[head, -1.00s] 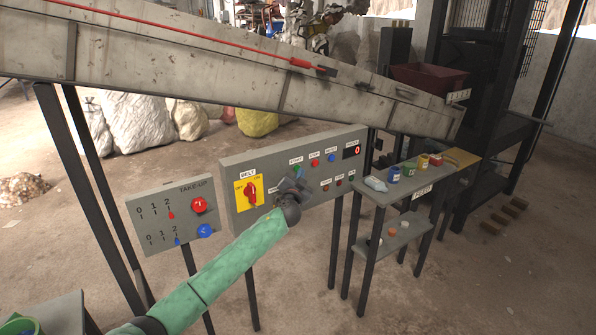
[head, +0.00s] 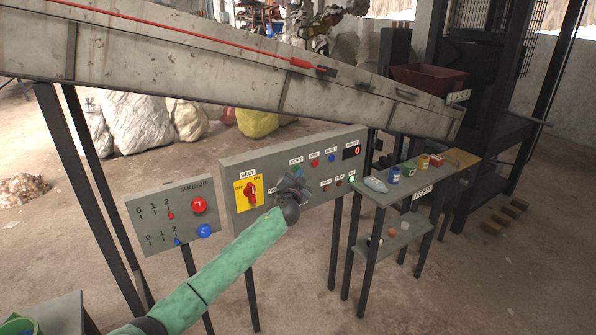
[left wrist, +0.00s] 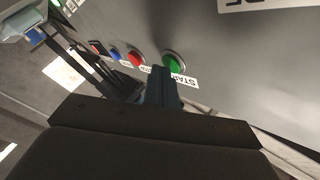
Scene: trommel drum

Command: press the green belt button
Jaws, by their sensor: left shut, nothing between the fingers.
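The green belt button (left wrist: 174,61) sits on the grey belt panel (head: 235,165), above a START label in the left wrist view. In the head view the button (head: 297,169) shows small just above my gripper. My left gripper (left wrist: 165,77) is shut and empty, its fingertips just beside the button's lower edge; I cannot tell whether they touch it. In the head view the gripper (head: 297,179) is in front of the panel and hides part of it. A small lamp (head: 351,180) at the panel's lower right glows pale green. My right gripper is not in view.
A red button (head: 315,162) and a blue button (head: 331,158) are to the right of the green one. A yellow switch plate (head: 243,200) is to the left. The take-up panel (head: 150,232) stands further left, and a shelf (head: 372,196) with small containers stands right.

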